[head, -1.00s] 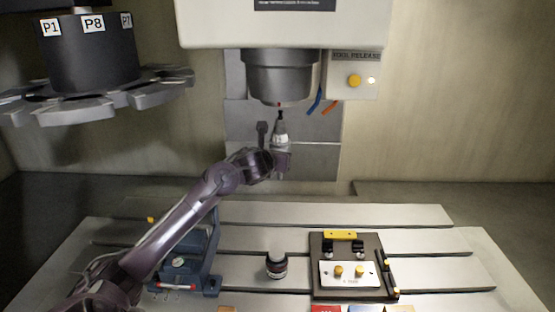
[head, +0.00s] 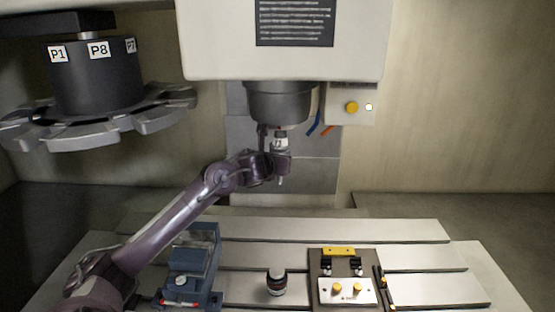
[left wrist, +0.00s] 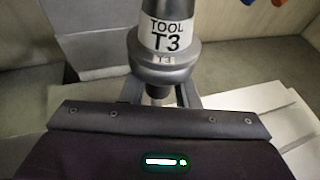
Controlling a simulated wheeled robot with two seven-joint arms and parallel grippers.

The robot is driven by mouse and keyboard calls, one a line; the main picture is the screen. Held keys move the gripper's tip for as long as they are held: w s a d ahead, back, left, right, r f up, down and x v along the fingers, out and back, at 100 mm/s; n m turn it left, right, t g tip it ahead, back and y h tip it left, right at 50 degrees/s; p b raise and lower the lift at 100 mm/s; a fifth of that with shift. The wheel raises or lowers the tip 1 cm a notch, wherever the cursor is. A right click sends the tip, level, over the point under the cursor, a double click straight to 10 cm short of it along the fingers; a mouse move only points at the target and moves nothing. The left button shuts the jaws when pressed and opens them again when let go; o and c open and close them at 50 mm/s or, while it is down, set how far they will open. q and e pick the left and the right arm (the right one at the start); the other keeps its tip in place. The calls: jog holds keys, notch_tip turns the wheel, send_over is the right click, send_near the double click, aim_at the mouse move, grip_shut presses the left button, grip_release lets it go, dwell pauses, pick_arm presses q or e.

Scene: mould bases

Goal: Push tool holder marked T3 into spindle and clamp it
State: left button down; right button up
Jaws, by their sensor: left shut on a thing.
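The tool holder marked T3 (left wrist: 162,42) is upright in the left wrist view, with its white "TOOL T3" label facing the camera. In the head view the tool holder (head: 281,142) is directly below the spindle (head: 279,101), its upper part hidden by or inside the spindle's lower end. My left gripper (head: 281,161) is shut on the tool holder from the left; its fingers (left wrist: 162,95) show on both sides of the lower holder. My right gripper is out of view.
A tool carousel (head: 95,115) hangs at the upper left. On the slotted table (head: 420,256) stand a blue-grey vise (head: 192,268), a dark round holder (head: 277,282) and a dark fixture plate (head: 345,276). Blue and orange hoses hang beside the spindle.

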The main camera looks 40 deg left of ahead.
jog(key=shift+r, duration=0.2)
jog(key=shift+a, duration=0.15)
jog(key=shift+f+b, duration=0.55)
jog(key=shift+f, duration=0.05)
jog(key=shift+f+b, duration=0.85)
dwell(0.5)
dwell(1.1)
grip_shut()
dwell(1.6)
